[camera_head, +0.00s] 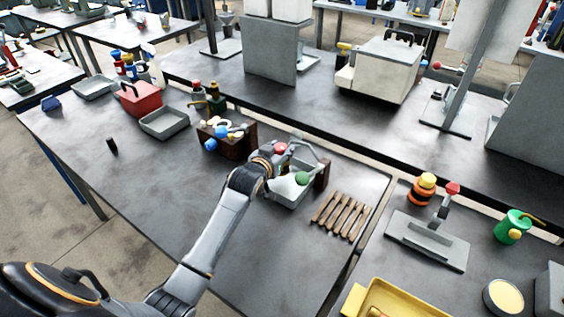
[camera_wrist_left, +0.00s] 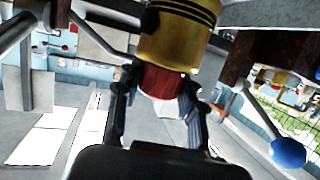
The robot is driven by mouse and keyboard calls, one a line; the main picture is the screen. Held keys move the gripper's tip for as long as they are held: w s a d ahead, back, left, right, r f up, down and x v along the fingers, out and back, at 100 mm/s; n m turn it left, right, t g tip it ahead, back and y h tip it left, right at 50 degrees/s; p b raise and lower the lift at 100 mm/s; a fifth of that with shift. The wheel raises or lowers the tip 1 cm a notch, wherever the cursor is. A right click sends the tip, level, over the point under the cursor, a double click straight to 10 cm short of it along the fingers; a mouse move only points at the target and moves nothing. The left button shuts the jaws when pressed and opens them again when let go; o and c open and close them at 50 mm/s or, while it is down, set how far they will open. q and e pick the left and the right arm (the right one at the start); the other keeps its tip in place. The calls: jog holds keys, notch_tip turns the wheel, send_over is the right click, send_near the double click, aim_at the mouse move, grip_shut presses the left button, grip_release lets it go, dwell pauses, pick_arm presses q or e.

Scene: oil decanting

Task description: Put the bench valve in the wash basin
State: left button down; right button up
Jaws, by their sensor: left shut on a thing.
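My left gripper (camera_head: 285,162) is over the back part of a grey wash basin (camera_head: 289,196). In the left wrist view the gripper (camera_wrist_left: 158,110) is shut on the red part (camera_wrist_left: 162,82) of a thing with a yellow, dark-banded body (camera_wrist_left: 178,35), which looks like the bench valve. In the head view a red part (camera_head: 280,148) shows at the gripper; the rest is mostly hidden. A green ball (camera_head: 302,178) shows at the basin. I cannot tell whether the held thing touches the basin. My right gripper is not in view.
A dark wooden rack (camera_head: 238,148) with coloured knobs stands left of the basin; a blue knob (camera_wrist_left: 288,152) shows close by in the wrist view. A wooden slatted rack (camera_head: 342,215) lies to the right. A grey tray (camera_head: 164,122) and red box (camera_head: 140,98) stand farther left.

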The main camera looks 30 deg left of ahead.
pick_arm(q)
notch_tip(320, 180, down, 4)
jog(key=shift+r, duration=0.15)
jog(key=shift+f, duration=0.2)
jog(key=shift+f, duration=0.2)
jog(key=c, duration=1)
grip_release()
jog(key=shift+o, duration=1)
